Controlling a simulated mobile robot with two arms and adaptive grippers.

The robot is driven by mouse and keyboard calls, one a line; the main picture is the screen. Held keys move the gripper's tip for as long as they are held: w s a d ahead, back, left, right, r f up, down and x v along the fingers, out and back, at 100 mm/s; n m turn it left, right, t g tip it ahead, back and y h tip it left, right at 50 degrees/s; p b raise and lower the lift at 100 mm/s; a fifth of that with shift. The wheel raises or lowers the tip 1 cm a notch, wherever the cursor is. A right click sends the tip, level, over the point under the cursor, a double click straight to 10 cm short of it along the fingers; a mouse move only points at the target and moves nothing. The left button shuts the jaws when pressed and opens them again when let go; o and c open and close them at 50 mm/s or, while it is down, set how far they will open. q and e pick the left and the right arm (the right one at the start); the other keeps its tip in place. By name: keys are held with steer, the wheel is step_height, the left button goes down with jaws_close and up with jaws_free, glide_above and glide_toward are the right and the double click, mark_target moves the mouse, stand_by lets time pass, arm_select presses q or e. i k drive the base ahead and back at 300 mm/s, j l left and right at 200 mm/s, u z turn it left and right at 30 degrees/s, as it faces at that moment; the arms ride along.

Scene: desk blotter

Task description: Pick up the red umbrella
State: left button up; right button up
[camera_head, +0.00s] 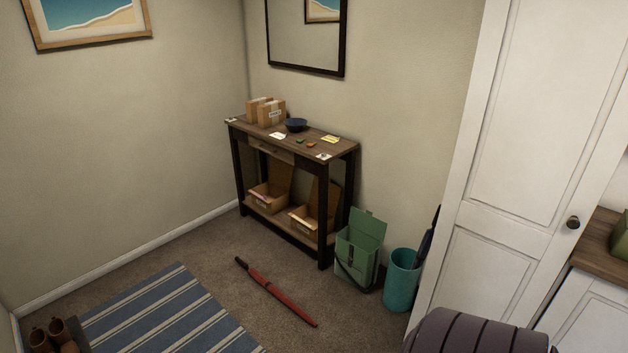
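The red umbrella (282,294) lies closed on the brown carpet in front of the console table. Its dark handle end points to the upper left and its tip to the lower right. Nothing covers it in the head view. Neither of my grippers shows in this view.
A console table (325,146) stands against the wall with boxes and a dark bowl on top. A striped rug (165,315) lies left. Carpet around the red umbrella is clear.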

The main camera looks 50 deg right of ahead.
mark_target(269, 285)
steer(key=z, duration=1.35)
